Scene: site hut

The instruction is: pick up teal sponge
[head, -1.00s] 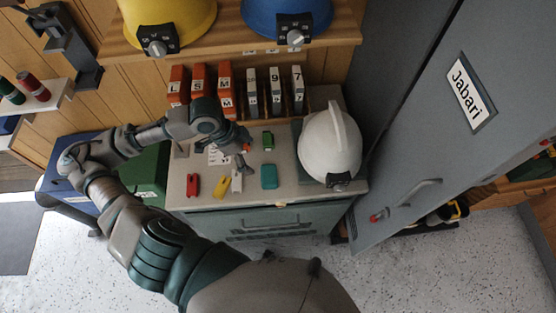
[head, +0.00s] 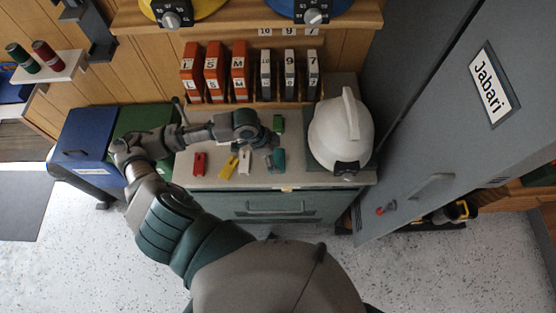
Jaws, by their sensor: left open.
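The teal sponge (head: 280,159) lies on the grey cabinet top, left of the white helmet. My left gripper (head: 271,155) is open at the left side of the sponge, and its fingers hide part of it. I cannot tell whether they touch it. My right gripper is not in view.
A red item (head: 199,163), a yellow item (head: 229,167) and a white item (head: 245,162) lie left of the sponge. A green item (head: 278,123) lies behind it. The white helmet (head: 340,135) stands to the right. Labelled boxes (head: 238,75) line the back.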

